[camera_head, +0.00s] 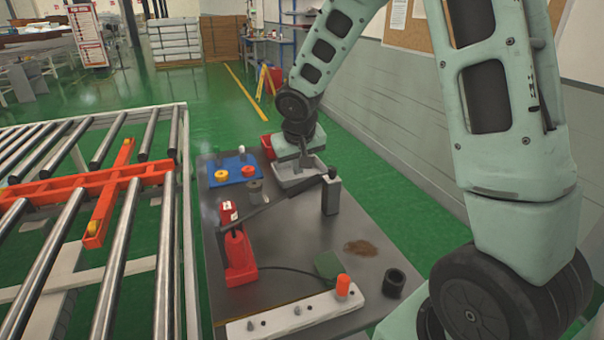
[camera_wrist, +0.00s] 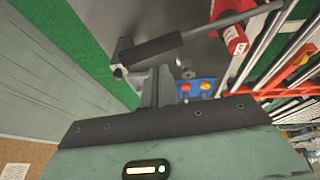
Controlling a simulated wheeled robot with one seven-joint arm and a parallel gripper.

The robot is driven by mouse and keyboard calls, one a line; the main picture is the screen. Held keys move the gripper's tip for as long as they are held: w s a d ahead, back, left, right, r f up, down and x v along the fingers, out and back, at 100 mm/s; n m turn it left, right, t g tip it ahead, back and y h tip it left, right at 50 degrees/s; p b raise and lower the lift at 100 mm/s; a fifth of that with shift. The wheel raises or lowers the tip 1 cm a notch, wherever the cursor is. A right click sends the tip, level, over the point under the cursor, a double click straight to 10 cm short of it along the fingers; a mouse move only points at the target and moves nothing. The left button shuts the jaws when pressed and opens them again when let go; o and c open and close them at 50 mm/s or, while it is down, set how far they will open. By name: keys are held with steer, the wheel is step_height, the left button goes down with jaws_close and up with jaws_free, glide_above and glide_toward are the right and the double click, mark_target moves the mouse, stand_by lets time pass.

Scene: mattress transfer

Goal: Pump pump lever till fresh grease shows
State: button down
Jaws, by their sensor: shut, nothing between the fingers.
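The red pump (camera_head: 240,258) stands upright on the grey table. Its long dark lever (camera_head: 280,205) slants up to the right, ending close to a grey post (camera_head: 331,196). In the wrist view the lever's thick dark grip (camera_wrist: 152,50) crosses just beyond my gripper (camera_wrist: 160,75), whose fingers are shut and empty. I cannot tell whether the fingers touch the grip. A brown smear (camera_head: 360,247) lies on the table; no grease is clearly visible at the pump.
A roller conveyor (camera_head: 172,230) borders the left.

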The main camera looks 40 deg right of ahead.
mark_target(302, 183)
steer(key=shift+w+d+f, duration=0.1)
steer(key=shift+d+f, duration=0.15)
steer(key=shift+f, duration=0.35)
steer(key=shift+w+d+f, duration=0.1)
steer(key=shift+d+f, duration=0.1)
steer(key=shift+f, duration=0.4)
steer(key=shift+d+f, duration=0.25)
steer(key=shift+f, duration=0.35)
steer(key=shift+d+f, duration=0.1)
